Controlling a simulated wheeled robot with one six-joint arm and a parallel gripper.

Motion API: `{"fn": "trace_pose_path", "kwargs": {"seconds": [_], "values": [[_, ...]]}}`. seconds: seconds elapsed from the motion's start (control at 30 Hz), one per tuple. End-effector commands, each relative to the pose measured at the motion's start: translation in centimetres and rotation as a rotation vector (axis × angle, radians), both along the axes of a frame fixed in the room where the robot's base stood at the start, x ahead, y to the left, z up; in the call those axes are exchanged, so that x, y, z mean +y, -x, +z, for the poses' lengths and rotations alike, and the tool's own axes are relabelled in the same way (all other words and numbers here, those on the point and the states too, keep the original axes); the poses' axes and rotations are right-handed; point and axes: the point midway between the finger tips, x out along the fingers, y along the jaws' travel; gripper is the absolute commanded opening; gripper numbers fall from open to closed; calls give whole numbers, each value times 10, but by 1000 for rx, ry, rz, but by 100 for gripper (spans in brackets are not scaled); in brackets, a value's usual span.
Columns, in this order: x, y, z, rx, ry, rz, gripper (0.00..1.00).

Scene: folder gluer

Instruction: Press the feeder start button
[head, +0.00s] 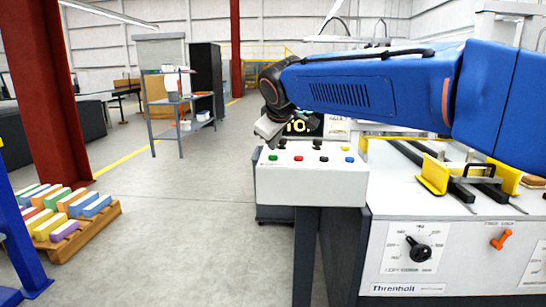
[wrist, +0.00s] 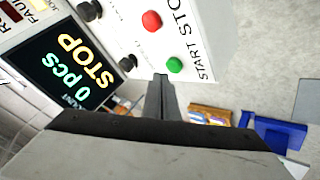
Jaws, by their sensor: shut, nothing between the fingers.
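A white control box (head: 312,180) on a post carries a green button (head: 273,157) and a red button (head: 298,158). In the wrist view the green button (wrist: 175,65) has the word START beside it, and the red button (wrist: 151,20) has STOP. My gripper (head: 270,138) is over the left end of the box, near the green button. In the wrist view its fingers (wrist: 162,80) are shut and empty, with their tips just beside the green button. I cannot tell how large the gap is. The button's face is uncovered.
Black knobs (wrist: 128,63) sit beside the buttons, and a screen (wrist: 72,68) reads STOP and 0 pcs. A blue button (head: 349,160) is on the box's right. The machine (head: 430,250) stands at right. A pallet of coloured stacks (head: 70,220) lies at left. The floor between is clear.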

Motion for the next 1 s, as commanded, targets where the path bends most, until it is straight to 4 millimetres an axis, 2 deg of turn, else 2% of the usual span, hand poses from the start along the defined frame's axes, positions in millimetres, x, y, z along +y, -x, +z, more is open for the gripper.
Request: {"fn": "trace_pose_path", "kwargs": {"seconds": [1.0], "values": [[0, 0, -10, 0, 0, 0, 0]]}}
